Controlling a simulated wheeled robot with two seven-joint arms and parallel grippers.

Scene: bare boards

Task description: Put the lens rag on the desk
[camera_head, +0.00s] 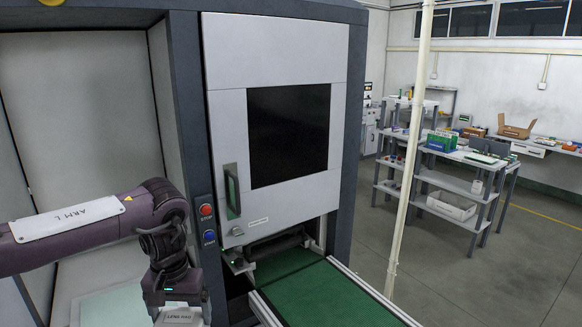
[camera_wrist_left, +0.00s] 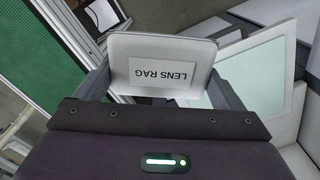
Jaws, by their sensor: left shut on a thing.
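The lens rag (camera_wrist_left: 165,50) is a pale grey, flat-looking piece with a white label reading LENS RAG, upside down in the left wrist view. My left gripper (camera_wrist_left: 162,88) is shut on it, with one dark finger at each side. In the head view the rag (camera_head: 180,317) shows at the bottom edge, under my left gripper (camera_head: 178,299), and its lower part is cut off. A pale green panel with a white border (camera_head: 113,308) lies low at the left; it also shows in the left wrist view (camera_wrist_left: 255,72). I cannot tell whether it belongs to the desk. My right gripper is not in view.
A tall grey machine cabinet (camera_head: 225,70) with a dark window stands just ahead. A green conveyor belt (camera_head: 325,296) runs out from its base. A pale post (camera_head: 408,160) rises right of it. Shelved benches (camera_head: 455,186) with boxes stand further back; open floor lies between.

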